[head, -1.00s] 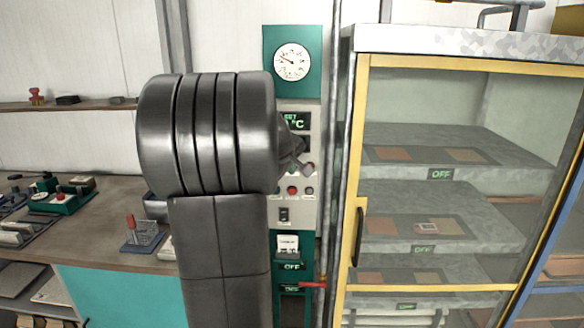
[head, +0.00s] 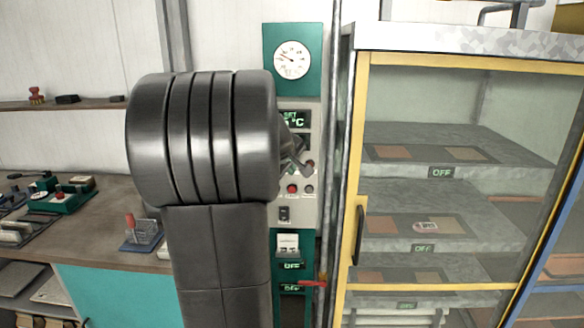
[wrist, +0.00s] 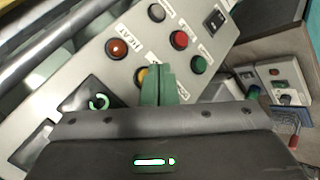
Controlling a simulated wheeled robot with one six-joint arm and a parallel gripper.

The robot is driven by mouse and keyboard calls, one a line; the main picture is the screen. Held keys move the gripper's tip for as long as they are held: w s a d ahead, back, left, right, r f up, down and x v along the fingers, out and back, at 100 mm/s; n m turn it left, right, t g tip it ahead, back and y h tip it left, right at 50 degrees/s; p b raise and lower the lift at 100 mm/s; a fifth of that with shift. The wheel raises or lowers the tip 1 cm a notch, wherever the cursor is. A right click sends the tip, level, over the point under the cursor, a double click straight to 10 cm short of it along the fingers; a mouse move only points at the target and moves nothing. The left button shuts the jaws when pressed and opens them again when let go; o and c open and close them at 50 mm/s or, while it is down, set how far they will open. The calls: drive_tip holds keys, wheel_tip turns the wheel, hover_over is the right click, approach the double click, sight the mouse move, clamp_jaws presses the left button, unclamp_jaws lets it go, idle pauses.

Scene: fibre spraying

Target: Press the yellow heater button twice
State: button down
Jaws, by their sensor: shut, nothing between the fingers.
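The yellow button (wrist: 141,76) sits on the pale control panel in the wrist view, partly hidden beside my fingers. My gripper (wrist: 158,70) is shut and empty, its green fingertips just right of the yellow button. I cannot tell whether they touch the panel. An orange-red button (wrist: 117,48) by a HEAT label is up and left of it. A green-lit display (wrist: 98,100) is left of my fingers. In the head view my arm hides much of the panel (head: 300,212), and the yellow button cannot be made out.
A white button (wrist: 157,13), a red button (wrist: 179,40), a green button (wrist: 198,64) and a black switch (wrist: 215,20) are close by. A yellow-framed glass cabinet (head: 350,190) stands right of the panel. A workbench (head: 95,235) with small devices is on the left.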

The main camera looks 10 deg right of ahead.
drive_tip(key=shift+s+a+b, duration=0.25)
drive_tip(key=shift+s+b, duration=0.05)
drive_tip(key=shift+s, duration=0.5)
drive_tip(key=shift+s+a+b, duration=0.2)
drive_tip(key=shift+s+b, duration=0.05)
drive_tip(key=shift+s, duration=0.55)
drive_tip(key=shift+s+a+b, duration=0.25)
drive_tip(key=shift+s+b, duration=0.05)
drive_tip(key=shift+s, duration=0.5)
idle(0.9)
